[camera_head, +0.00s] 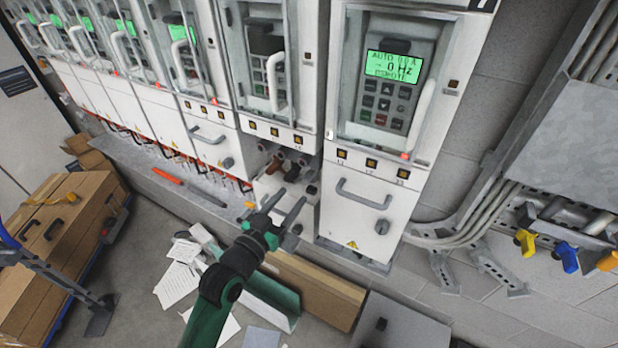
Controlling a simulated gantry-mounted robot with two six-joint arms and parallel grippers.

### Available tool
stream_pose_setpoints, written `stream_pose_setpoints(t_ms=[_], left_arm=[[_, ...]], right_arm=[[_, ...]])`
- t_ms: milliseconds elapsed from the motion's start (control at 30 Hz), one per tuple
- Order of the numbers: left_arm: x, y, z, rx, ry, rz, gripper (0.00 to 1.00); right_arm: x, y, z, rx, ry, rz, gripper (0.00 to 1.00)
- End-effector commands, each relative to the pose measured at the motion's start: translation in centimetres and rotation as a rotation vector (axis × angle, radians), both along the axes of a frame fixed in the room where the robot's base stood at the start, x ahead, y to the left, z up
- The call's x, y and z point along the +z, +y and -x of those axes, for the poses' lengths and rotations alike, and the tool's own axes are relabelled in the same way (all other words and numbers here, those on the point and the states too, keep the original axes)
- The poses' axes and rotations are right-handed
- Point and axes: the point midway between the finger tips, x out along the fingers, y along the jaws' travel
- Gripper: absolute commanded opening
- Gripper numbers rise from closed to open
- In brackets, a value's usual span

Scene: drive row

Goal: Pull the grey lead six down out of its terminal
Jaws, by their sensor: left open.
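My left gripper (288,203) is open, its two fingers pointing up in front of the opened lower bay of the second drive from the right. Several short thick dark and greyish leads or terminal ends (291,171) show in that bay, just beyond and above the fingertips. I cannot tell which of them is the grey lead six; no number is readable on them. Nothing shows between the fingers, and they look apart from the leads. The green left arm comes up from the bottom of the picture. My right gripper is not in view.
The drive at right (382,120) has its lower cover shut, with a grey handle (362,194). Cardboard boxes (65,220) stand at left. Papers (180,277) and an open carton (315,290) lie on the floor. An orange-handled tool (167,177) lies on the ledge. Coloured plugs (568,257) hang at right.

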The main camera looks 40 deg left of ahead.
Motion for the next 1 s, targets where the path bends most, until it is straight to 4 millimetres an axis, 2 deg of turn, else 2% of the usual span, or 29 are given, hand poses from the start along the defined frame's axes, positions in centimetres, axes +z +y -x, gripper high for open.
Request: stream_pose_setpoints(t_ms=[200,400,533,767,867,1000], left_arm=[[0.1,1.1,-5.0,-0.001,-0.002,0.000,0.57],[0.1,1.9,-7.9,-0.001,-0.002,0.000,0.57],[0.1,2.0,-8.7,-0.001,-0.001,0.000,0.57],[0.1,2.0,-8.7,-0.001,-0.002,0.000,0.57],[0.1,2.0,-8.7,-0.001,-0.002,0.000,0.43],[0.1,2.0,-8.7,-0.001,-0.001,0.000,0.18]], right_arm=[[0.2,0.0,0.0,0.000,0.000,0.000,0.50],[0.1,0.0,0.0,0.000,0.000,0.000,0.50],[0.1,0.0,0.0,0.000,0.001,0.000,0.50],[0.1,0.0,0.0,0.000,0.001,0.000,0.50],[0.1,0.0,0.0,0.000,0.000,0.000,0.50],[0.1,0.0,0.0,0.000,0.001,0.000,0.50]])
